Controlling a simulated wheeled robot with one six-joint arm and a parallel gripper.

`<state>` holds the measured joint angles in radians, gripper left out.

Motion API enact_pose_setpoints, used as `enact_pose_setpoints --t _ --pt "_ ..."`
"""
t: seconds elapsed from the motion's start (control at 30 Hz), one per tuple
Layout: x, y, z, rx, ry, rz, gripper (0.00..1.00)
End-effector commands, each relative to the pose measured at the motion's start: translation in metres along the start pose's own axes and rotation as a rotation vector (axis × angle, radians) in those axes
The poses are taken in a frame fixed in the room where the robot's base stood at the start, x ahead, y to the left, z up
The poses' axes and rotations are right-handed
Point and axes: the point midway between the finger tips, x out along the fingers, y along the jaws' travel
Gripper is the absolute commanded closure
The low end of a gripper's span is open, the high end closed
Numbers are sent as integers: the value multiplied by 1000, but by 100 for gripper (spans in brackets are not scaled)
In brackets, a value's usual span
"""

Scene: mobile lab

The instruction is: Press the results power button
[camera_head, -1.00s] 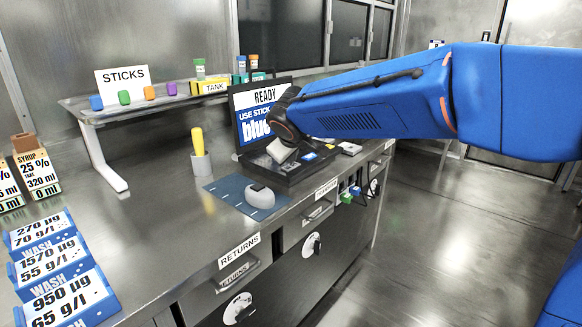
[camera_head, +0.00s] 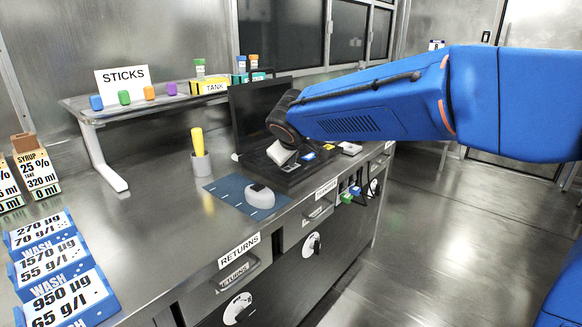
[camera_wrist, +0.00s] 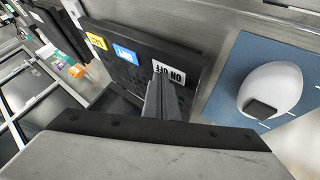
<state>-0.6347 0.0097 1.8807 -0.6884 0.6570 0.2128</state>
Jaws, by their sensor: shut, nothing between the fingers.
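The results device is a dark console with an upright screen (camera_head: 258,103) and a low black base (camera_head: 292,176) on the steel bench. The screen is dark. In the wrist view the base's black panel (camera_wrist: 130,62) carries yellow, blue and white labels. The white ON OFF label (camera_wrist: 169,73) is upside down there. My gripper (camera_wrist: 160,84) is shut and empty, with its fingertips at this label's edge. The power button itself is hidden behind the fingers, and I cannot tell whether they touch it. In the head view my gripper (camera_head: 282,153) is over the base's left part.
A blue mat (camera_head: 235,190) with a grey rounded device (camera_head: 260,196) lies left of the base. A yellow-handled tool stands in a grey holder (camera_head: 201,166). A raised shelf (camera_head: 140,108) bears coloured sticks. Wash boxes (camera_head: 62,285) stand at front left. Floor at right is clear.

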Motion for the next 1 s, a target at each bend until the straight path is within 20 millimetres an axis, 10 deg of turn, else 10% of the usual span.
enact_pose_setpoints --t 1.0 --pt "-20 15 -15 2 0 0 100"
